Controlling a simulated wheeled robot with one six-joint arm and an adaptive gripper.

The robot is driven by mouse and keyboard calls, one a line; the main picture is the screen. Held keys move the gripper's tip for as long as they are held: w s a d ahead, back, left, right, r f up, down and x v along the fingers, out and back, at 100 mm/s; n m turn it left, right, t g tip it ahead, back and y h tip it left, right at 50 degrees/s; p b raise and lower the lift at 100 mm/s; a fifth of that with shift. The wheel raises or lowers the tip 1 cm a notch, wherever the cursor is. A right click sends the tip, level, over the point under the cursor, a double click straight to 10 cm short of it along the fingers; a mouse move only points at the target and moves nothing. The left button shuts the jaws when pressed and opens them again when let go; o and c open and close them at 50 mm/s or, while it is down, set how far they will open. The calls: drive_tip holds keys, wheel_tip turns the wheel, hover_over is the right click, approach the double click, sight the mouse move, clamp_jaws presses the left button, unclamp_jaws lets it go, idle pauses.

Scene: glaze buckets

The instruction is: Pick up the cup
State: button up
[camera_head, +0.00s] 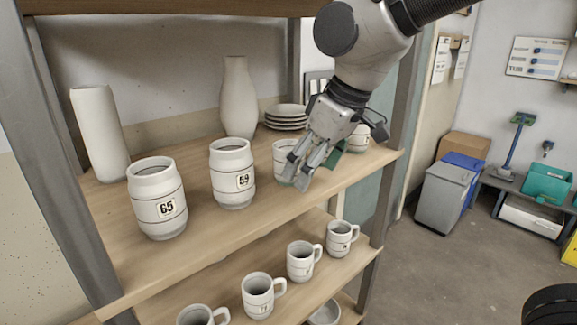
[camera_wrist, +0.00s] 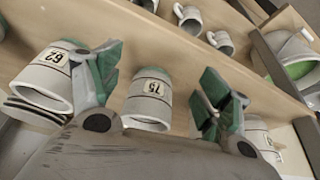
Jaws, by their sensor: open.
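White handleless cups with dark bands and number labels stand on the upper shelf. In the head view, cup 65 (camera_head: 157,198) and cup 59 (camera_head: 232,173) stand left of my gripper (camera_head: 312,168). Another cup (camera_head: 281,158) is partly hidden behind it, and one more (camera_head: 359,139) stands to its right. In the wrist view, cup 75 (camera_wrist: 150,98) appears between the open green-padded fingers of my gripper (camera_wrist: 160,82), with nothing gripped. Cup 62 (camera_wrist: 42,80) is beyond the left finger. Another cup (camera_wrist: 262,140) is partly hidden at right.
White mugs with handles, such as this one (camera_head: 300,260), stand on the lower shelf (camera_head: 215,285). A tall vase (camera_head: 238,98), a cylinder (camera_head: 99,133) and stacked plates (camera_head: 287,113) stand behind the cups. A shelf post (camera_head: 401,105) rises at right. Open floor (camera_head: 440,275) lies further right.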

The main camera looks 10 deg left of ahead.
sight(283, 160)
drive_tip(key=shift+w+a, duration=0.45)
drive_tip(key=shift+a, duration=0.25)
drive_tip(key=w+a, duration=0.2)
drive_tip(key=a, duration=0.2)
drive_tip(key=shift+w+a+f, duration=0.2)
drive_tip(key=shift+w+f, duration=0.2)
drive_tip(key=shift+f, duration=0.15)
drive_tip(key=c, duration=1.2)
